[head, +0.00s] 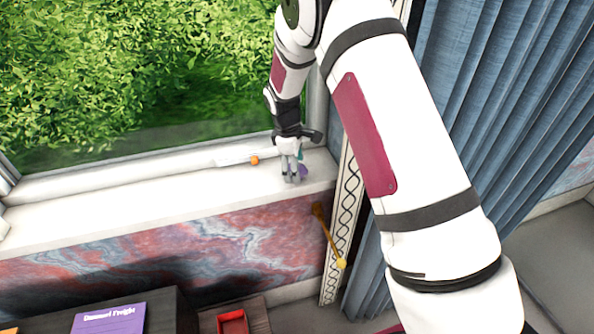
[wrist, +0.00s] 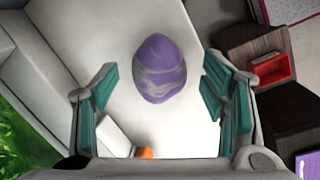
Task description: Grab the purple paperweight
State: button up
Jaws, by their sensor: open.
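The purple paperweight (wrist: 160,68) is a rounded purple stone shape with grey streaks, lying on the white windowsill (wrist: 117,65). In the wrist view it sits between and just beyond the two teal-padded fingers of my gripper (wrist: 160,95), with a clear space on each side. In the head view the paperweight (head: 303,171) shows as a small purple patch, partly hidden behind my gripper (head: 291,176) at the right end of the sill. My gripper is open, pointing down over the sill, and empty.
A small orange object (head: 254,160) lies on the sill left of my gripper and shows in the wrist view (wrist: 146,153). The window is behind, with a blue curtain (head: 480,90) to the right. Below are a red tray (head: 232,322) and a purple book (head: 108,319). The sill's left stretch is clear.

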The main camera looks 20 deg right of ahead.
jog(key=shift+d+f, duration=0.1)
jog(key=shift+f, duration=0.3)
jog(key=shift+c, duration=0.3)
jog(key=c, duration=1.3)
jog(key=shift+r, duration=0.1)
